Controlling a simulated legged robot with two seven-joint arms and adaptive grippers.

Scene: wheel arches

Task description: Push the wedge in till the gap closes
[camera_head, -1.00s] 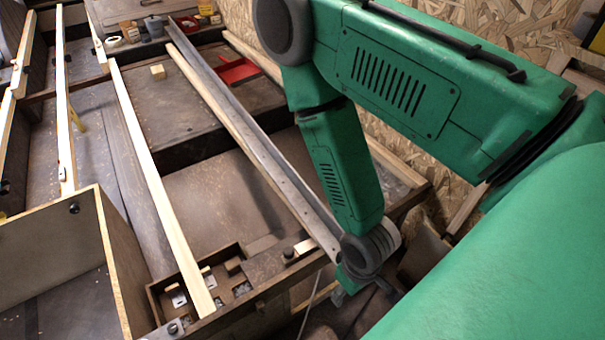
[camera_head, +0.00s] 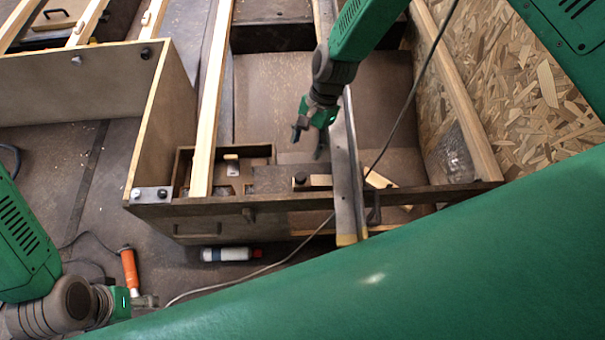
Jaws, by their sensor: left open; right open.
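A small pale wooden piece (camera_head: 320,181), which looks like the wedge, lies at the front edge of the bench frame beside a black knob (camera_head: 300,179). Its right end is by the grey metal rail (camera_head: 345,185); I cannot make out the gap. My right gripper (camera_head: 308,141) is open and empty, pointing down above and behind the wooden piece, apart from it. My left gripper (camera_head: 146,300) is at the lower left, outside the frame and far from the wedge. It is seen side-on, open, with nothing visible in it.
A small compartment tray (camera_head: 228,150) sits left of the wedge. A long pale batten (camera_head: 208,110) runs beside it. A white bottle (camera_head: 228,254) and an orange-handled tool (camera_head: 130,270) lie on the floor. A cable (camera_head: 400,120) crosses the view. Chipboard (camera_head: 530,90) borders the right.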

